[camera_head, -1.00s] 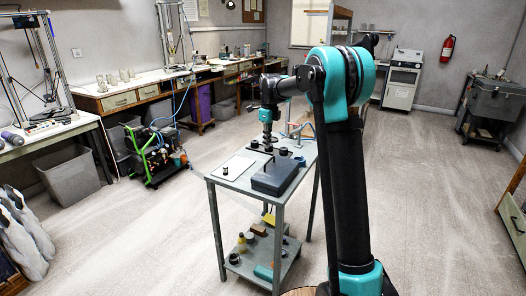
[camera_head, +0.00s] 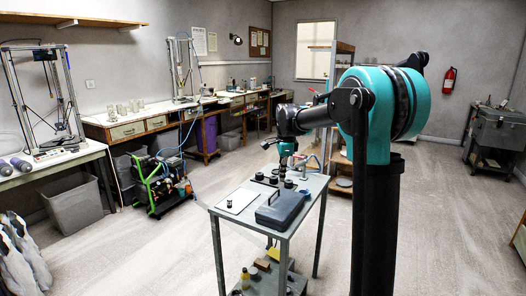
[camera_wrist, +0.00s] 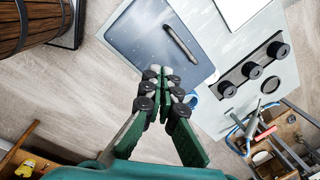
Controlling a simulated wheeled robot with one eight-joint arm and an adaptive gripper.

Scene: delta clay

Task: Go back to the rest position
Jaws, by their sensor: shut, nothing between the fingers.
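My gripper (camera_wrist: 165,78) is shut with nothing between its green fingers in the wrist view. It points down over the small grey work table (camera_head: 232,215), above the lid of a dark grey case (camera_wrist: 150,38) with a handle. In the head view my gripper (camera_head: 281,172) hangs below the teal wrist, near the far part of the tabletop. The fingertips are small there, and their height over the table is hard to judge. My arm's large teal joint stands at the right and hides part of the room behind it.
A black holder (camera_wrist: 238,78) with round black pieces lies beside the case. A white sheet (camera_head: 237,201) lies on the table's left. A green-framed machine (camera_head: 160,183) and a grey bin (camera_head: 75,204) stand left. Open floor (camera_head: 440,220) lies to the right.

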